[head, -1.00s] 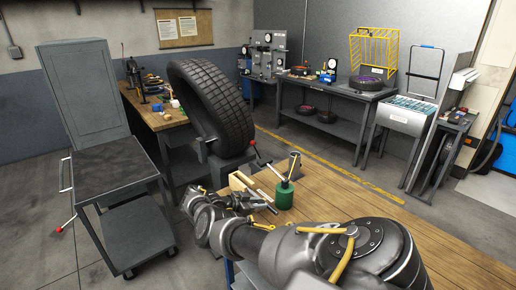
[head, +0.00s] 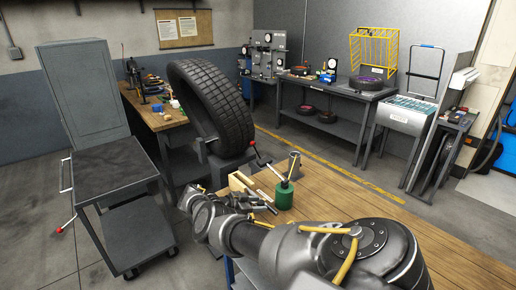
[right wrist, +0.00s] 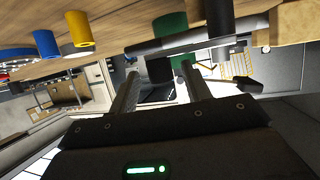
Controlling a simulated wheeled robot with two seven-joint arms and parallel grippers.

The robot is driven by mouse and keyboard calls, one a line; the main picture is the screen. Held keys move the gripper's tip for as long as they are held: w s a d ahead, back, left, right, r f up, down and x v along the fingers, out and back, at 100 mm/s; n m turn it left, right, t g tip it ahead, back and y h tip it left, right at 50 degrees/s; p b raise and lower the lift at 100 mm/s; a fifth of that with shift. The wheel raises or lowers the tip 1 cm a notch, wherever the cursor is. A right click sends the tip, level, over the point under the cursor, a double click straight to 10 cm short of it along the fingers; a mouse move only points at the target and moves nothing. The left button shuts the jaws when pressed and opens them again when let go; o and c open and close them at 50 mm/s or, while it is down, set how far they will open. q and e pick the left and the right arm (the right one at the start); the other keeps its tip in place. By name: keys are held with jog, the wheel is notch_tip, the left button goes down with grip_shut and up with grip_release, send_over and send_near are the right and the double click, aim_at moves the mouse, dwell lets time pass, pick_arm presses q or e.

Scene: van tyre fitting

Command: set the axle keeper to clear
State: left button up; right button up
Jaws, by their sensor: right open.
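No part is labelled as the axle keeper, so I cannot tell for certain which it is. A red-knobbed lever (head: 253,145) stands beside the foot of the large upright tyre (head: 212,105) in the head view. My right gripper (head: 267,204) is over the near wooden bench, beside a green cylinder (head: 284,196). In the right wrist view its two fingers (right wrist: 160,88) are apart. A dark bar (right wrist: 180,42) lies across beyond their tips, in front of the green cylinder (right wrist: 170,24). I cannot tell whether they touch. My left gripper is not in view.
The near wooden bench (head: 350,200) carries small wooden pieces (head: 240,182). A grey cart (head: 112,165) with a red-knobbed lever (head: 60,229) stands at left. Blue (right wrist: 46,44) and yellow (right wrist: 79,28) cylinders show in the right wrist view. Open floor lies beyond the bench.

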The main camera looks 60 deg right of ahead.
jog(key=b+v, duration=0.2)
jog(key=v, duration=0.8)
jog(key=shift+a+r+b, duration=0.2)
jog(key=shift+a+b, duration=0.05)
jog(key=shift+b, duration=0.05)
